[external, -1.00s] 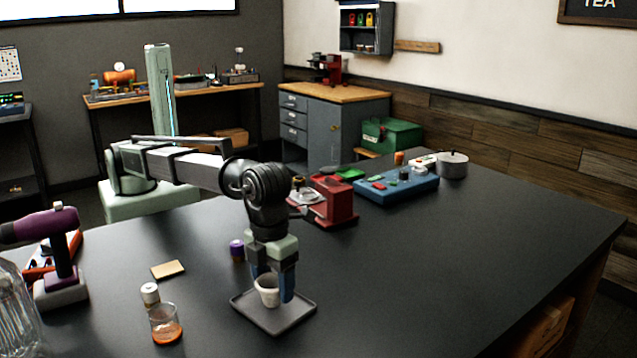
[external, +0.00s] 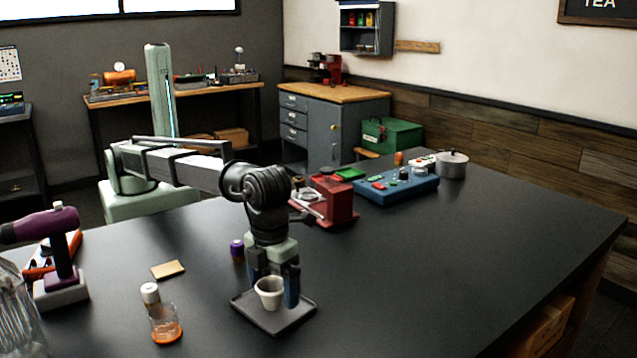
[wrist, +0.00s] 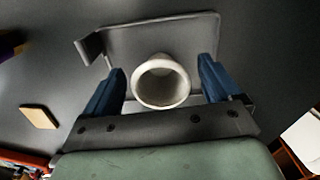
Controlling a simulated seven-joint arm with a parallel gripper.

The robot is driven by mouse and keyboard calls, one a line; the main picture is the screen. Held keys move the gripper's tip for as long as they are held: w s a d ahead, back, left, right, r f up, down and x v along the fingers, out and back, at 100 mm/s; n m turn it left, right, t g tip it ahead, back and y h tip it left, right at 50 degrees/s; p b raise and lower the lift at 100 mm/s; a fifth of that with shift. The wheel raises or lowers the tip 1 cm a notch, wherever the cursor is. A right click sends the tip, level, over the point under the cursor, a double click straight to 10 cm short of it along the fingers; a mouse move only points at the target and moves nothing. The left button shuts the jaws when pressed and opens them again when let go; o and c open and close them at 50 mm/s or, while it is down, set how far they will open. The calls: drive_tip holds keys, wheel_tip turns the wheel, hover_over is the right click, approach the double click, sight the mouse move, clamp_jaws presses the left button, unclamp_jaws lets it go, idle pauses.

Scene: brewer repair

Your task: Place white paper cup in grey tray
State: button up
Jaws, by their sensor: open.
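The white paper cup (external: 269,294) stands upright inside the grey tray (external: 274,328) on the dark table. In the wrist view the cup (wrist: 161,84) shows its round open rim, with the tray (wrist: 150,35) around and beyond it. My gripper (external: 273,299) is low over the tray with one blue finger on each side of the cup. In the wrist view my gripper (wrist: 162,85) is open, with a gap between each finger and the cup. The cup's base is partly hidden by its rim in the wrist view.
A glass with orange liquid (external: 165,324) and a small white-capped jar (external: 150,293) stand left of the tray. A tan block (external: 168,270) lies behind them. A purple-capped bottle (external: 237,250) is close behind my gripper. The table right of the tray is clear.

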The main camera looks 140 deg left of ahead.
wheel_tip(320, 180, up, 12)
drive_tip(key=shift+r, duration=0.15)
idle(0.4)
